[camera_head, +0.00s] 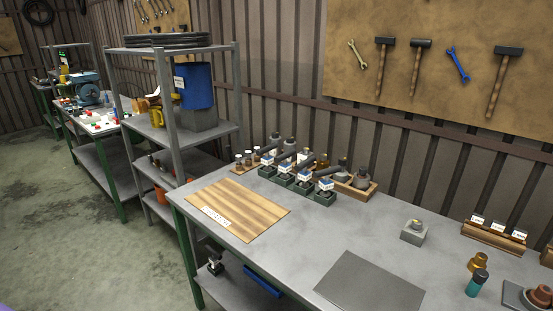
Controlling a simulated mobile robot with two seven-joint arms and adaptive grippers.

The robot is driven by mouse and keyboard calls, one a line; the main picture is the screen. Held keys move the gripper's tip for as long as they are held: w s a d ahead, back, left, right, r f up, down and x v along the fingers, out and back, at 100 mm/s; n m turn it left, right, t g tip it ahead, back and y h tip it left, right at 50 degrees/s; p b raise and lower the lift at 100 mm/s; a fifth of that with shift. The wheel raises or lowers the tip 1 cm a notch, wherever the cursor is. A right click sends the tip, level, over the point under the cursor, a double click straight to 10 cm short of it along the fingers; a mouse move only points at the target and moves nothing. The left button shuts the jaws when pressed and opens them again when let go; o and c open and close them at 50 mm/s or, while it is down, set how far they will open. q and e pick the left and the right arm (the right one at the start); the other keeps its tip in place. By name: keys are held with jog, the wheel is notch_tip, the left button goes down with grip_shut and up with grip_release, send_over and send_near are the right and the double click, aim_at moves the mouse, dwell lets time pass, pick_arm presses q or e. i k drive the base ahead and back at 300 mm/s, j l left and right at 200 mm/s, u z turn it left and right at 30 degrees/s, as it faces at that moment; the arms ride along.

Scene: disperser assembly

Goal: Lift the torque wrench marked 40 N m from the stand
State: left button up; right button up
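Several torque wrenches with dark handles (307,162) rest in a row on dark green stand blocks (324,198) at the back of the grey workbench, slightly right of the picture's middle. Each block carries a white label (325,184) with a blue part. The writing is too small to read, so I cannot tell which wrench is marked 40 N m. The wrenches lie close together and partly overlap in this view. Neither of my grippers shows in the head view.
A wooden board (237,208) and a dark grey mat (369,284) lie on the workbench (312,236). A grey block (413,233), a teal bottle (477,283) and a labelled wooden rack (493,238) stand right. A metal shelf (166,102) adjoins left.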

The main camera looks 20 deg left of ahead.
aim_at(267, 160)
jog(key=i+j+z, duration=0.15)
jog(key=j, duration=0.9)
jog(key=j+z, duration=0.15)
jog(key=j, duration=0.9)
